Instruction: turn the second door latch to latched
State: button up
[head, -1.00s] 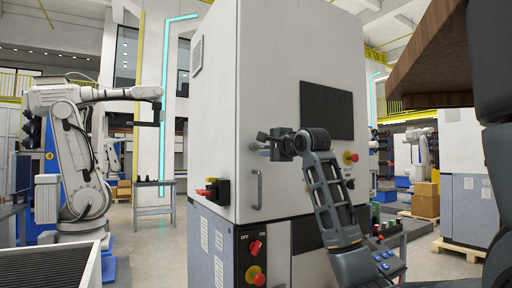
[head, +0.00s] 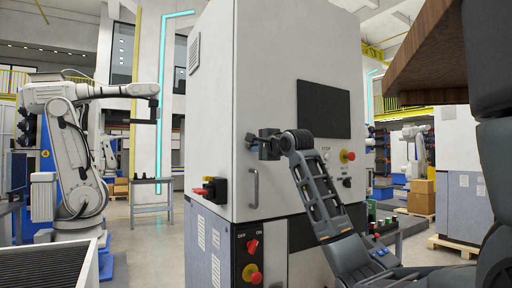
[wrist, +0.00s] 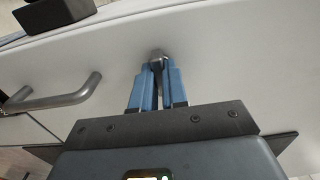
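The door latch is a small dark grey metal lever (wrist: 158,60) on the pale cabinet door, between my blue fingertips in the wrist view. My gripper (wrist: 157,82) has its fingers close together, one on each side of the lever, and appears shut on it. In the head view my gripper (head: 258,143) is up against the white cabinet front (head: 268,80), above the door handle. There the gripper hides most of the latch. I cannot tell the latch's exact angle or any latched marking.
A bar door handle (head: 254,188) is below my gripper; it also shows at left in the wrist view (wrist: 62,98). A red-and-black switch (head: 212,189) juts from the cabinet's left side. A dark screen (head: 324,109) and a red button (head: 347,156) are to the right.

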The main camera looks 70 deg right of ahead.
grip_shut()
jog(key=shift+w+r+p, duration=0.1)
jog(key=shift+p, duration=0.35)
jog(key=shift+n+p, duration=0.3)
jog(key=shift+n, duration=0.1)
jog(key=shift+n+p, duration=0.95)
jog(key=shift+n, duration=0.15)
jog(key=n, duration=0.5)
jog(key=shift+f, duration=0.2)
jog(key=n, duration=0.9)
jog(key=shift+n, duration=0.4)
